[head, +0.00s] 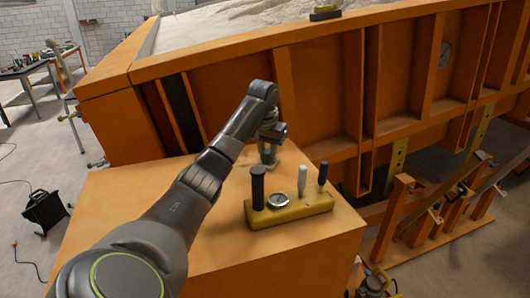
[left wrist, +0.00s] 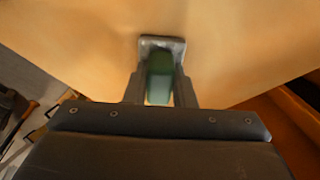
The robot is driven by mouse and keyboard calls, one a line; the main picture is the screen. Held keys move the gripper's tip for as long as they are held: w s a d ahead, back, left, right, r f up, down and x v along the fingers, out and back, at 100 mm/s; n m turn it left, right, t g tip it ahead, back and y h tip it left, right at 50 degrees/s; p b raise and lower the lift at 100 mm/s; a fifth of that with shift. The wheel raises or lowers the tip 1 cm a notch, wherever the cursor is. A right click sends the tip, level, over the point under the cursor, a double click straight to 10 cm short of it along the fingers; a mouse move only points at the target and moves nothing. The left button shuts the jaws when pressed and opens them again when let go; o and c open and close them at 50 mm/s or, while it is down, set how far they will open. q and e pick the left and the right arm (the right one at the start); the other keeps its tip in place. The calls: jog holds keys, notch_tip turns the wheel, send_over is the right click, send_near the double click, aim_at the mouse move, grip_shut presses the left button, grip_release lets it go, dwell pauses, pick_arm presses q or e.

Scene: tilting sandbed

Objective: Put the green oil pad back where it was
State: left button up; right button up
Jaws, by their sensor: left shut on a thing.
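The green oil pad (left wrist: 160,78) is between the two fingers of my left gripper (left wrist: 160,92) in the left wrist view. In the head view the pad (head: 268,158) shows as a dark green patch under my left gripper (head: 270,152). The gripper is shut on the pad, low over the orange box top. My right gripper is not in view.
A yellow block (head: 290,214) with a round dial, black handles and a white handle stands right of the gripper on the orange box (head: 215,258). The large orange sandbed wall (head: 320,85) rises behind. The box top's front is clear.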

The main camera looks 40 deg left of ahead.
pick_arm(q)
jog(key=shift+s+d, duration=0.1)
jog(key=shift+d, duration=0.15)
jog(key=o, duration=0.7)
jog(key=shift+d, duration=0.1)
jog(key=shift+c, duration=0.2)
jog(key=o, duration=0.3)
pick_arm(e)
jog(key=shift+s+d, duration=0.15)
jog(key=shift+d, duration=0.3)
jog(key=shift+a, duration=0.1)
